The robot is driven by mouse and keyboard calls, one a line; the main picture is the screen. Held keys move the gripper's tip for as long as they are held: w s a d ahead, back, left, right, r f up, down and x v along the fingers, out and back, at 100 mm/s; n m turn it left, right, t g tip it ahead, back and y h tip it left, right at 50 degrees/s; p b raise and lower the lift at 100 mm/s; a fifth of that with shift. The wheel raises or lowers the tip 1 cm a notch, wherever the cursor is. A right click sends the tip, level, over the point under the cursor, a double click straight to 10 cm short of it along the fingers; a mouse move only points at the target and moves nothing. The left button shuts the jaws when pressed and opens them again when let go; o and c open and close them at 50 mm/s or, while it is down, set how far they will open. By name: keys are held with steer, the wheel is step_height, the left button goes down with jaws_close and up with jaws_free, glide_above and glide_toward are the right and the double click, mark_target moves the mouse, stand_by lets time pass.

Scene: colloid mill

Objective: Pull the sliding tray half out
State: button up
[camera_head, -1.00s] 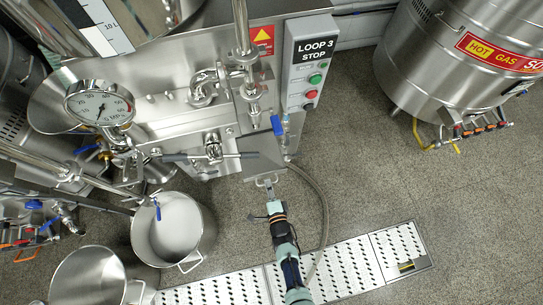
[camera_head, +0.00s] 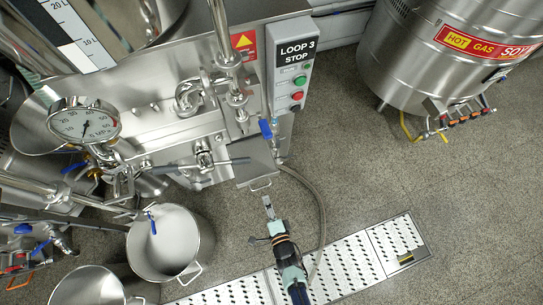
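The sliding tray (camera_head: 256,167) is a flat grey metal plate at the lower front of the steel machine. It sticks out over the floor, with a small loop handle (camera_head: 262,185) on its front edge. My gripper (camera_head: 267,201) is just below the handle in the picture, pointing up toward it. A small gap shows between the fingertips and the handle. The fingers look like one narrow grey shape, so whether they are open or shut is unclear. The back of the tray is hidden under the machine.
A grey hose (camera_head: 318,205) curves down to the right of my gripper. A blue-handled valve (camera_head: 265,129) and the control box (camera_head: 293,75) are above the tray. A steel pot (camera_head: 187,245) stands at lower left. A floor grate (camera_head: 345,262) lies below.

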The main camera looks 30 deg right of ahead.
steer(key=v, duration=0.6)
